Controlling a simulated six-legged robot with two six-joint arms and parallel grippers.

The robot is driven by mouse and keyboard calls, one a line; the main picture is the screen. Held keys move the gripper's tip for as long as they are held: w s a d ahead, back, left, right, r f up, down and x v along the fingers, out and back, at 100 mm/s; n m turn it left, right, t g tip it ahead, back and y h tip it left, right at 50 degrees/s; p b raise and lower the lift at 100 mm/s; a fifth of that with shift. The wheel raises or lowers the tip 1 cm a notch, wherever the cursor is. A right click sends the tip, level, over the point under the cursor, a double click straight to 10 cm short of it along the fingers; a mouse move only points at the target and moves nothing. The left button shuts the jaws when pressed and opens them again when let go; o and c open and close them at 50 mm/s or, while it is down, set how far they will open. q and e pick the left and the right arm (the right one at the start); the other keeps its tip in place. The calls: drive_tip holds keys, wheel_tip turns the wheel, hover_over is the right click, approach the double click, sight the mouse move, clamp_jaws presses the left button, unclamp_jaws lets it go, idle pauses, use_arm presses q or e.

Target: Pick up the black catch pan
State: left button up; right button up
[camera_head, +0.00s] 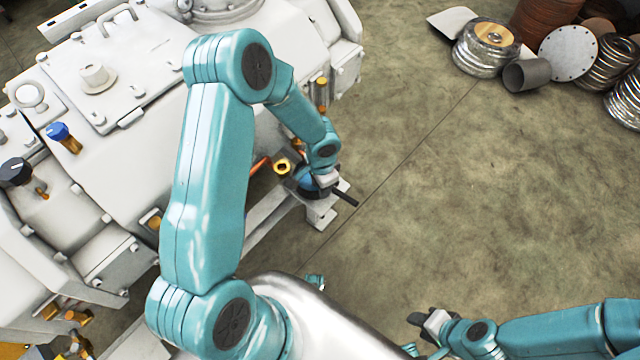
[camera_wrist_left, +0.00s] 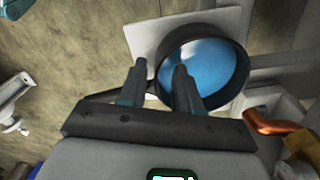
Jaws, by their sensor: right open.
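The black catch pan (camera_wrist_left: 243,78) is round, with a blue surface inside and a dark handle. It sits on a pale metal ledge at the machine. In the head view the pan (camera_head: 292,187) is partly hidden by my left arm, and its handle sticks out to the right. My left gripper (camera_wrist_left: 160,68) is over the handle side of the pan, its fingers apart. One finger overlaps the pan's near rim; whether they touch it I cannot tell. My right gripper (camera_head: 420,332) is open and empty at the bottom, away from the pan.
The white machine (camera_head: 120,170) fills the left, with a blue-capped valve (camera_head: 58,131) and brass fittings. An orange-copper pipe (camera_wrist_left: 268,124) is close to the pan. Metal coils and discs (camera_head: 487,45) lie at the upper right. The floor between is clear.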

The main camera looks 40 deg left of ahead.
use_arm(q)
wheel_tip(320, 180, down, 2)
drive_tip(key=shift+f, duration=0.25)
clamp_jaws()
drive_tip(key=shift+r, duration=0.2)
